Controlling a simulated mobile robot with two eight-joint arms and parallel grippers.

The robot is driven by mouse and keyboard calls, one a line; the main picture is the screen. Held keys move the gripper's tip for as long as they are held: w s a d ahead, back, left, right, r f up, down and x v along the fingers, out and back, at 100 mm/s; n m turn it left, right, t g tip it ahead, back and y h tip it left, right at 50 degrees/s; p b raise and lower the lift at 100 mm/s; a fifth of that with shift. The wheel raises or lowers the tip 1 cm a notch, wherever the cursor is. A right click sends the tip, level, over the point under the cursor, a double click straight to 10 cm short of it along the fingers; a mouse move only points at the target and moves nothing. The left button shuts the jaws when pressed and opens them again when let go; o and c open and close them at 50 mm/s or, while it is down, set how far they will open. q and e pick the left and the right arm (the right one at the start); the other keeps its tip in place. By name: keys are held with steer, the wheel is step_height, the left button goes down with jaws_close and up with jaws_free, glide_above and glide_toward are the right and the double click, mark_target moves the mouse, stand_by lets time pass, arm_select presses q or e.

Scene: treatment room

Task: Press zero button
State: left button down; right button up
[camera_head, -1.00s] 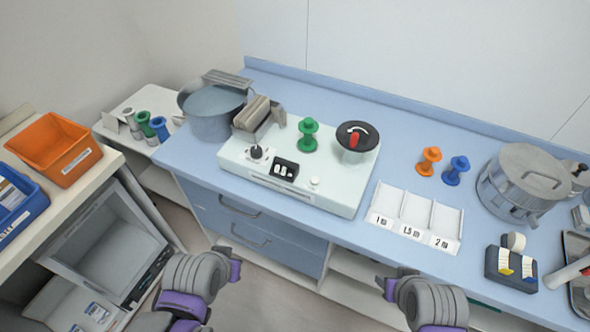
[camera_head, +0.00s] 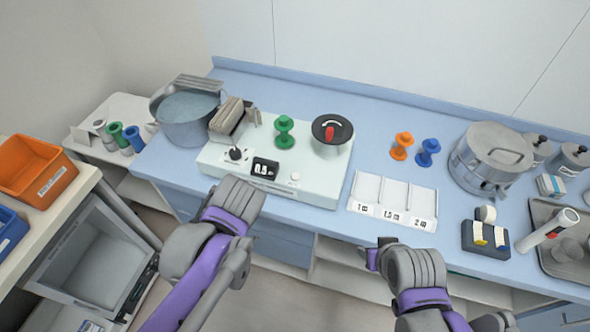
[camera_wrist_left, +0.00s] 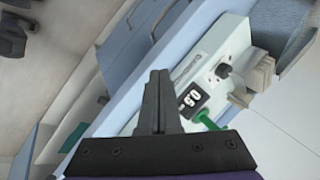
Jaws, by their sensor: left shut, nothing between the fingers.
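A white scale-like device (camera_head: 318,187) stands on the blue counter.
A pot (camera_head: 187,119) is at left.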

arm_select(q)
steer(key=w+d+r+m+t+y+p, duration=0.1)
steer(key=w+d+r+m, duration=0.4)
steer(key=w+d+m, duration=0.15)
step_height(320, 180, up, 3)
steer(key=m+t+p, duration=0.1)
steer(key=m+t, duration=0.1)
steer(key=m, duration=0.3)
glide_above(295, 176)
steer(key=shift+s+d+r+y, duration=0.2)
steer(key=shift+s+d+y, duration=0.2)
steer(key=shift+d, duration=0.05)
arm_select(e)
steer(key=shift+t, duration=0.3)
steer(key=r, duration=0.1)
steer(key=w+r, duration=0.2)
steer(key=r, duration=0.1)
steer(key=shift+w, duration=0.1)
arm_select(q)
steer(key=shift+n, duration=0.25)
steer(key=shift+f, duration=0.1)
step_height(295, 176, down, 8)
steer(key=b, duration=0.4)
steer(key=shift+s, duration=0.1)
steer(key=shift+f+b, duration=0.3)
steer(key=shift+f, duration=0.05)
arm_select(e)
steer(key=s+f, duration=0.3)
steer(key=f, duration=0.3)
steer(key=shift+f+g, duration=0.4)
